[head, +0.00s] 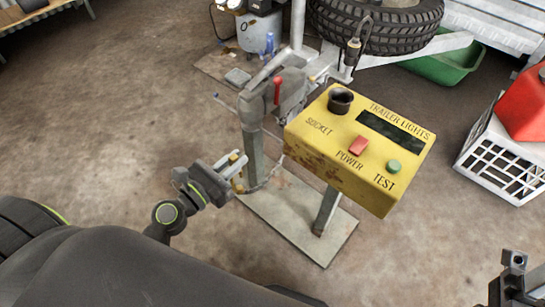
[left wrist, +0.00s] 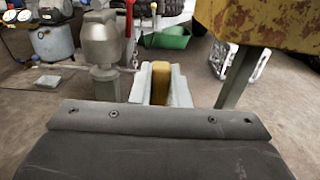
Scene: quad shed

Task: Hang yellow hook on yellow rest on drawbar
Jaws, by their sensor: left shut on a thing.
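My left gripper (head: 235,166) is shut on a small yellow piece (head: 234,158), which looks like the yellow hook. In the left wrist view the yellow piece (left wrist: 160,70) stands between the two pale fingers (left wrist: 163,88); its lower part is hidden. The grey drawbar (head: 285,88) with its coupling and red lever (head: 277,91) is beyond my left gripper, apart from it. I cannot clearly make out the yellow rest on it. My right gripper (head: 514,278) shows only partly at the lower right corner, and its jaws are unclear.
A yellow trailer-lights box (head: 340,170) on a post stands right of my left gripper, on a floor plate (head: 285,215). A tyre (head: 375,22), green tub (head: 445,65) and white crate (head: 505,160) lie beyond. The floor at left is clear.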

